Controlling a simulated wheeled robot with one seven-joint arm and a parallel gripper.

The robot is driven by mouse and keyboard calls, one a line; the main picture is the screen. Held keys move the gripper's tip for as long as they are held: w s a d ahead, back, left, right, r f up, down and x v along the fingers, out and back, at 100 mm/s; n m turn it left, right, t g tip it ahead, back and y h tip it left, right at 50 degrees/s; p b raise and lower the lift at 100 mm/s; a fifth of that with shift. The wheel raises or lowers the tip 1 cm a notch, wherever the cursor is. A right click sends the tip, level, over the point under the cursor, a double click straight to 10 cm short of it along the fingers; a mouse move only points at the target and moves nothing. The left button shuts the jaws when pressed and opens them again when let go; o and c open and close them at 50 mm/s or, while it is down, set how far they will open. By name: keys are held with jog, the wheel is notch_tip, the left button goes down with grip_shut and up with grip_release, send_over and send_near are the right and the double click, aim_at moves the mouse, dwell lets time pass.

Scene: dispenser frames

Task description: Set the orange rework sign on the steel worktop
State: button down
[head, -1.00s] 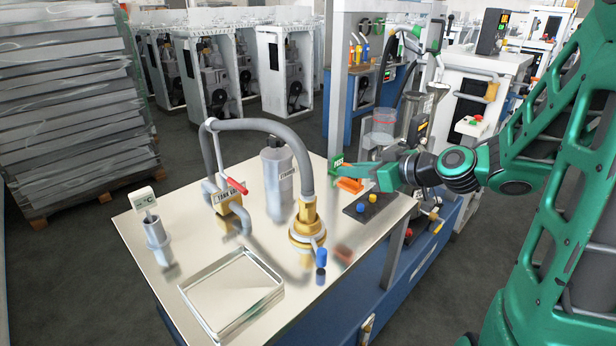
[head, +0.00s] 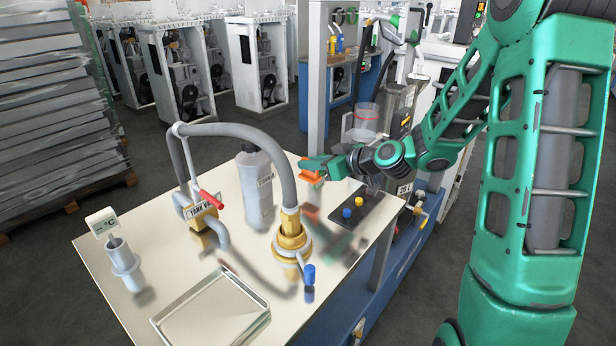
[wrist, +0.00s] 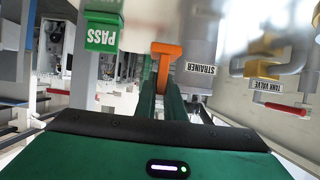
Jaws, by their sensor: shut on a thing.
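The orange rework sign (head: 312,177) is in the jaws of my gripper (head: 306,164), over the far right part of the steel worktop (head: 180,262). A faint orange reflection shows below the sign with a gap between, so it appears held a little above the surface. In the wrist view the sign (wrist: 166,52) sits between the two green fingertips (wrist: 158,88). Its lettering cannot be read.
A grey strainer canister (head: 254,190) stands left of the sign. A hose on a brass fitting (head: 291,240), a tank valve (head: 200,212), a gauge (head: 122,262) and a button plate (head: 368,208) are also on the worktop. A green PASS sign (wrist: 103,28) shows in the wrist view.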

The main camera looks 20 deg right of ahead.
aim_at(307, 176)
jog(key=shift+w+a+f, duration=0.2)
jog(key=shift+w+f, duration=0.5)
jog(key=shift+w, duration=0.25)
jog(key=shift+f, duration=1.9)
jog(key=shift+f, duration=0.1)
jog(key=c, duration=1.8)
grip_release()
jog(key=shift+c, duration=0.2)
